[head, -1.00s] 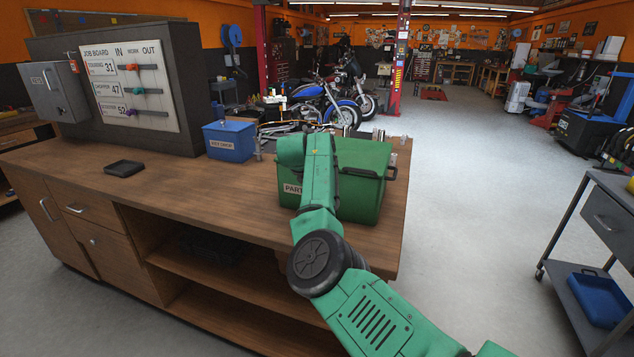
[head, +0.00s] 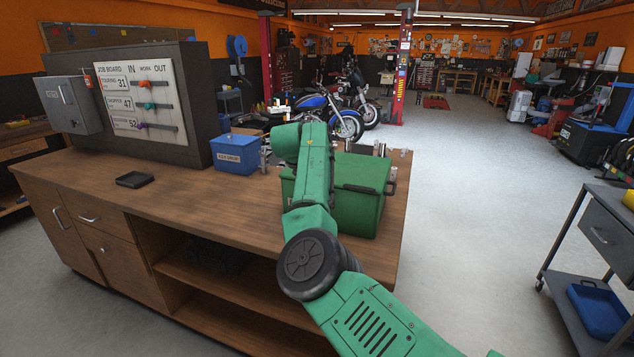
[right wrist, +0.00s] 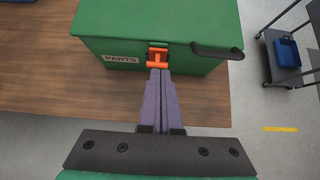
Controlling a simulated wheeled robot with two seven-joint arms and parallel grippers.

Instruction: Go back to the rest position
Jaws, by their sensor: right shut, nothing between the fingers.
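My right arm reaches up from the lower right in the head view, over the bench and in front of the green parts box. In the head view its gripper is hidden behind the arm. In the right wrist view my right gripper (right wrist: 159,75) is shut and empty, its purple fingers together. The fingertips are just in front of the orange latch (right wrist: 157,56) of the green parts box (right wrist: 110,28); I cannot tell whether they touch it. The box lid is closed, and it also shows in the head view (head: 362,178). My left gripper is not in view.
The wooden bench (head: 190,198) holds a blue key bin (head: 236,152), a small black tray (head: 135,180) and the job board (head: 140,97). A grey cart (head: 600,225) with a blue tray (head: 598,308) stands at the right. The floor between bench and cart is clear.

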